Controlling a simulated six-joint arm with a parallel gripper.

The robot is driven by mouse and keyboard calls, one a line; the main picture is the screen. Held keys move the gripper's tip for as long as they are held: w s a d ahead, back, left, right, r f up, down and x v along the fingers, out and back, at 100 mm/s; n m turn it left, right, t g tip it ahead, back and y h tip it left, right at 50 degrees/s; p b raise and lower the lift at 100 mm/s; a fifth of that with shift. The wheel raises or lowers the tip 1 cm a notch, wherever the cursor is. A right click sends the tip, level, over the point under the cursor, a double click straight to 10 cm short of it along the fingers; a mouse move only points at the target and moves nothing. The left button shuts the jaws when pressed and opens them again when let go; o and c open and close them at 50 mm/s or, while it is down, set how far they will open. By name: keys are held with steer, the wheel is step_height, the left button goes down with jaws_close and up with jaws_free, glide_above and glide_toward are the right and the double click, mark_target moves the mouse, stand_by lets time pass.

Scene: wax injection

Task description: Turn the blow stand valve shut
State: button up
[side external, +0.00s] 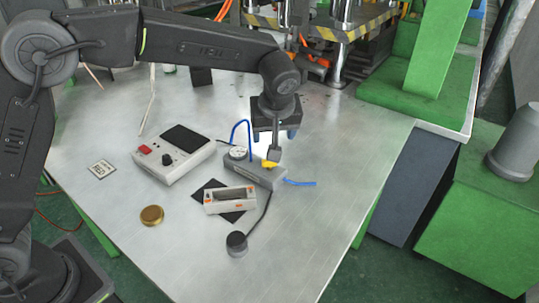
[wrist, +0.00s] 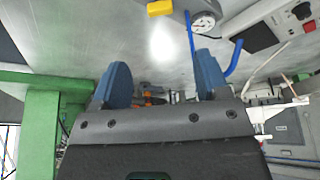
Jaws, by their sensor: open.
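The blow stand (side external: 245,172) is a grey block on the metal table, with a round white gauge (side external: 238,153) and blue hoses. Its yellow valve handle (side external: 270,164) sits on top near the right end; a grey upright piece stands just behind it. In the wrist view the yellow handle (wrist: 160,8) is at the top edge, partly cut off, with the gauge (wrist: 204,22) to its right. My gripper (side external: 275,136) is open, its blue fingers above and behind the handle in the side view. In the wrist view my gripper (wrist: 162,74) holds nothing between its spread fingers.
A control box (side external: 172,154) with a dark screen stands left of the stand. A light frame (side external: 230,200) on a dark pad, a black round knob (side external: 236,241) and a brass disc (side external: 152,215) lie in front. A striped press (side external: 345,30) stands behind. The right table area is clear.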

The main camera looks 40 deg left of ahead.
mark_target(269, 165)
steer(key=x, duration=1.3)
steer(key=shift+a+f, duration=0.1)
steer(key=shift+f, duration=0.05)
steer(key=shift+c, duration=0.3)
steer(key=shift+s, duration=0.1)
steer(key=c, duration=0.9)
steer(key=shift+o, duration=0.2)
steer(key=shift+m, duration=0.3)
steer(key=m+h, duration=0.1)
steer(key=m, duration=0.2)
steer(key=shift+m+t, duration=0.3)
steer(key=shift+a+m+h, duration=0.1)
steer(key=shift+m+h, duration=1)
steer(key=shift+m, duration=1.1)
steer(key=shift+t, duration=0.3)
steer(key=o, duration=0.9)
